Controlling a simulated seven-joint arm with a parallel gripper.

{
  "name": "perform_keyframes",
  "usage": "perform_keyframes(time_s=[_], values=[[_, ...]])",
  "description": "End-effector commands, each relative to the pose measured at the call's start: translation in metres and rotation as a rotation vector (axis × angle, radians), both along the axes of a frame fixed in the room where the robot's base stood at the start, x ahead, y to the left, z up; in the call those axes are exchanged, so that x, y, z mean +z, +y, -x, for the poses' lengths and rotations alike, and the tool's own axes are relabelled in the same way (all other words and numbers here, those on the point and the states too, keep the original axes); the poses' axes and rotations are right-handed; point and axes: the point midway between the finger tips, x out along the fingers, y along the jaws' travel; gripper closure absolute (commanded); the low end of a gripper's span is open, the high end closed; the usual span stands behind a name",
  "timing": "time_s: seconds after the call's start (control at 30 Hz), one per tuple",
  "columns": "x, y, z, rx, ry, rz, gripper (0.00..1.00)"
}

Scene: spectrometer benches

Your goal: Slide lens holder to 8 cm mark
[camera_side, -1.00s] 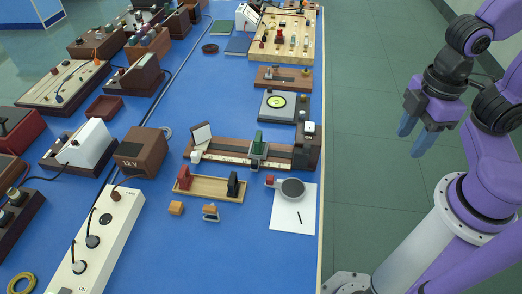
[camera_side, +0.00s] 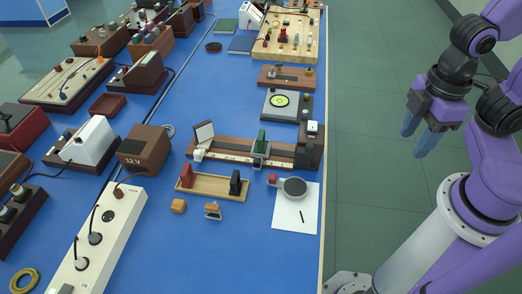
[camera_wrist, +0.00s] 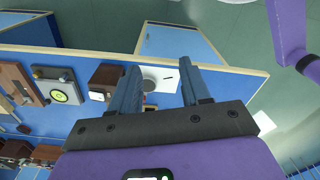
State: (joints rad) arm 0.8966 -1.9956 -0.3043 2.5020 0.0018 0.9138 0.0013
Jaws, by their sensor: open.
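The lens holder (camera_side: 261,143) is a green-topped piece on a grey carriage. It sits on the optical bench (camera_side: 233,150), a dark wooden rail with a pale scale along its front edge. A white screen (camera_side: 204,134) stands at the rail's left end and a brown block with a white top (camera_side: 311,143) at its right end. The scale marks are too small to read. My gripper (camera_side: 419,146) is open and empty, over the floor to the right of the table, well apart from the bench. Its blue fingers also show in the wrist view (camera_wrist: 157,88); the lens holder is not clear there.
A wooden tray with red and black posts (camera_side: 212,190) lies in front of the bench. A magnifier (camera_side: 292,187) rests on white paper (camera_side: 290,219) near the table's right edge. A device with a yellow-green disc (camera_side: 282,100) stands behind the bench.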

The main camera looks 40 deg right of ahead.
Motion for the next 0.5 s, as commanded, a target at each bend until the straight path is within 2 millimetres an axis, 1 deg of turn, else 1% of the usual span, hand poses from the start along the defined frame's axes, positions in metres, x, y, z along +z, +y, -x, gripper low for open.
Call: perform_keyframes(time_s=[0.07,0.17,0.27,0.5], values=[[0.0,0.002,-0.003,-0.017,0.0,0.0,0.53],[0.001,0.011,-0.014,-0.081,0.002,0.001,0.53],[0.003,0.026,-0.032,-0.199,0.006,0.003,0.53],[0.004,0.068,-0.088,-0.554,0.015,0.006,0.53]])
